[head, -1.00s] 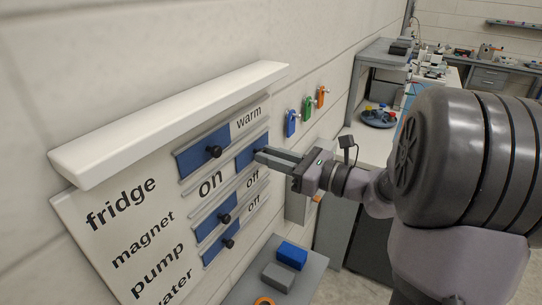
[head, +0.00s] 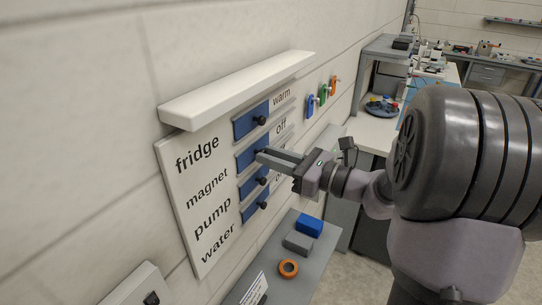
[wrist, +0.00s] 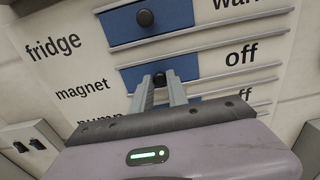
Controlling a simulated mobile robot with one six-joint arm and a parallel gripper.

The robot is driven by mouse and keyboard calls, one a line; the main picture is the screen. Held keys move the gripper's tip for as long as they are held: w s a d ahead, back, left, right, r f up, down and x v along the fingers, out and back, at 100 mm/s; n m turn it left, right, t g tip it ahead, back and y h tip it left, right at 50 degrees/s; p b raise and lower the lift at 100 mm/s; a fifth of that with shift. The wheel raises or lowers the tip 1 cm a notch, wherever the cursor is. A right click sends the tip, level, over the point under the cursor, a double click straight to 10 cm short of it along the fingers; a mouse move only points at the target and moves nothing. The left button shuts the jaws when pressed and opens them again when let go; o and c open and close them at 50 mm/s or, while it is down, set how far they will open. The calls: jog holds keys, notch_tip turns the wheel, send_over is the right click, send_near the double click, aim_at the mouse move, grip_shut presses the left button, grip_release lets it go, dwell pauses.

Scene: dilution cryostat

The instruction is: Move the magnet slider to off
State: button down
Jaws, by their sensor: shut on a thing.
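The magnet slider (head: 246,160) is a blue plate in the second row of the white wall panel (head: 184,190). It sits at the left of its rail, beside the word "magnet", and the word "off" shows uncovered to its right. In the wrist view the magnet slider (wrist: 134,80) carries a dark round knob (wrist: 159,77). My gripper (head: 262,155) is shut on this knob, one finger on each side, and the fingers partly hide it in the head view.
The fridge slider (head: 244,126) above is also at the left, with "warm" showing. The pump slider (head: 249,187) and water slider (head: 249,213) lie close below. A white ledge (head: 235,90) juts out above the panel. A grey shelf (head: 327,238) with blocks is below right.

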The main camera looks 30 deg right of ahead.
jog(key=shift+a+f, duration=0.1)
jog(key=c, duration=1.3)
grip_release()
jog(key=shift+s+a, duration=0.1)
jog(key=shift+a, duration=0.05)
jog(key=p+v, duration=0.1)
jog(key=v, duration=1.6)
jog(key=shift+d+p, duration=0.3)
jog(key=shift+s, duration=0.1)
